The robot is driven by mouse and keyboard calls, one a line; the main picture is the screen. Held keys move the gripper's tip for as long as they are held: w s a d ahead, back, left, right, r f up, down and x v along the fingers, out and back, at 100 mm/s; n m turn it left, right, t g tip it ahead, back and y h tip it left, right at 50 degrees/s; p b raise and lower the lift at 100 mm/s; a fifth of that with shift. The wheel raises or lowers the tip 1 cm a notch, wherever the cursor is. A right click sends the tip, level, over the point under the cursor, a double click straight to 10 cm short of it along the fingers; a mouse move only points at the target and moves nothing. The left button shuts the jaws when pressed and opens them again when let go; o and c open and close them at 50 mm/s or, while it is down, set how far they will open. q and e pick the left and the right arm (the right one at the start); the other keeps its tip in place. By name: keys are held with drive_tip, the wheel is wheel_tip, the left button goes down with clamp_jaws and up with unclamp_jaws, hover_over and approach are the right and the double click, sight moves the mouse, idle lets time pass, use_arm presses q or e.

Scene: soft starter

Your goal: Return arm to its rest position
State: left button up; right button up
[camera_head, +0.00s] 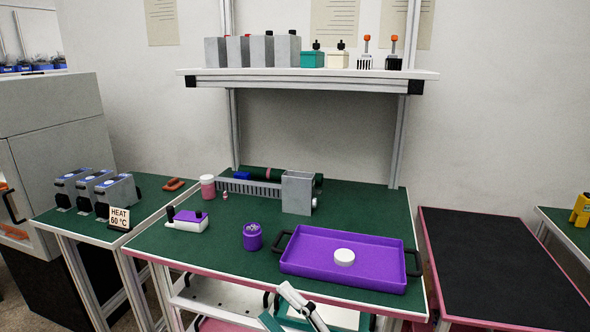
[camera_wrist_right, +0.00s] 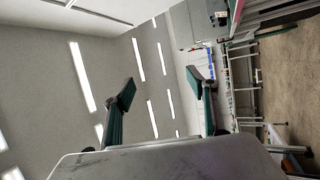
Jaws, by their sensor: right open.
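My right gripper (camera_head: 296,308) shows at the bottom edge of the head view, in front of the table's near edge and below the purple tray. Only a small white and teal part of it is visible there. My left gripper is in neither view.
The green table (camera_head: 228,273) holds a purple tray (camera_head: 310,273) with a white round lid (camera_head: 344,257), a purple cup (camera_head: 253,238), a purple-white box (camera_head: 187,222), a pink jar (camera_head: 208,188) and a grey device (camera_head: 297,193). A loaded shelf (camera_head: 310,73) hangs above. A dark table (camera_head: 490,260) stands right.

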drive_tip(key=s+d+f+m+t+h, duration=0.1)
drive_tip(key=d+f+m+h, duration=0.5)
drive_tip(key=f, duration=0.4)
drive_tip(key=s+d+f+m+h, duration=0.1)
drive_tip(key=d+f+m+h, duration=0.4)
drive_tip(key=d+f+m, duration=0.4)
drive_tip(key=s+d+f+m+g+h, duration=0.2)
drive_tip(key=s+d+f+m, duration=0.1)
drive_tip(key=s+f, duration=0.3)
drive_tip(key=s+d+f+m+g+h, duration=0.2)
drive_tip(key=s+d+f+m, duration=0.2)
drive_tip(key=s+f, duration=0.3)
wheel_tip(320, 180, down, 4)
drive_tip(key=shift+d+f+g, duration=0.2)
drive_tip(key=shift+d+g, duration=0.1)
drive_tip(key=shift+d, duration=0.1)
